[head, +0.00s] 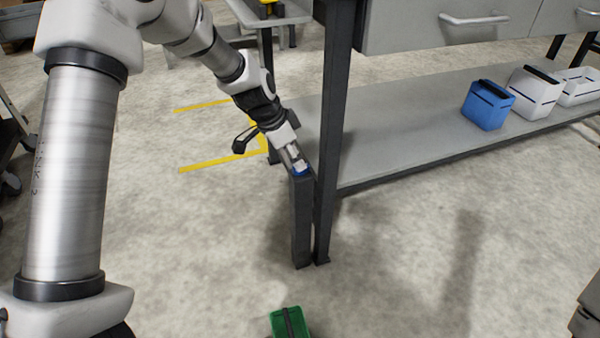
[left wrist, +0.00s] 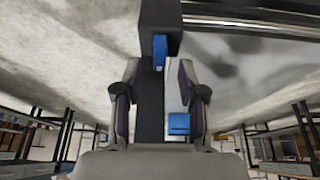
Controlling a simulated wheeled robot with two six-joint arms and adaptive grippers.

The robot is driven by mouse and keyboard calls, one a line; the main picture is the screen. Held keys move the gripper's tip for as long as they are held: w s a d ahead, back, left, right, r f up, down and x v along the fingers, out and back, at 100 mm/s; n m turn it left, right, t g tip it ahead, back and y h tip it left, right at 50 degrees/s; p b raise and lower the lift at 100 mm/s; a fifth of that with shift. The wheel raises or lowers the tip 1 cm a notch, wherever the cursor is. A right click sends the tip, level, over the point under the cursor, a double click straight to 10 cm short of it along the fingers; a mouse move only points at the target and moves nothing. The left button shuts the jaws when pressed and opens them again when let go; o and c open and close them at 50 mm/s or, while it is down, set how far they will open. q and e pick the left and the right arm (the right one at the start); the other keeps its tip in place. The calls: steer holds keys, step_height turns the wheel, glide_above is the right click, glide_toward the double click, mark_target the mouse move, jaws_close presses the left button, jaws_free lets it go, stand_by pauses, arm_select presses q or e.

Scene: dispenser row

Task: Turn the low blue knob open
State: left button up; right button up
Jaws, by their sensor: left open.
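The low blue knob (head: 302,172) sits at the top of a short dark post (head: 301,225) beside a table leg. In the head view it is mostly hidden by my left gripper (head: 296,160), which points down at it. In the left wrist view the blue knob (left wrist: 160,50) shows as a narrow upright piece against the dark post. There my left gripper (left wrist: 158,78) is open, with one finger on each side of the knob's line. I cannot tell whether the fingers touch it. My right gripper is not in view.
A tall dark table leg (head: 331,120) stands close to the right of the post. A grey lower shelf (head: 400,135) carries a blue box (head: 487,105) and white boxes. A green box (head: 289,322) is on the floor in front. Floor left of the post is clear.

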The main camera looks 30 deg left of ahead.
arm_select(q)
steer(key=b+x, duration=0.1)
steer(key=x, duration=0.2)
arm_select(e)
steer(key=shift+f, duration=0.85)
arm_select(q)
steer(key=shift+r, duration=0.1)
jaws_close()
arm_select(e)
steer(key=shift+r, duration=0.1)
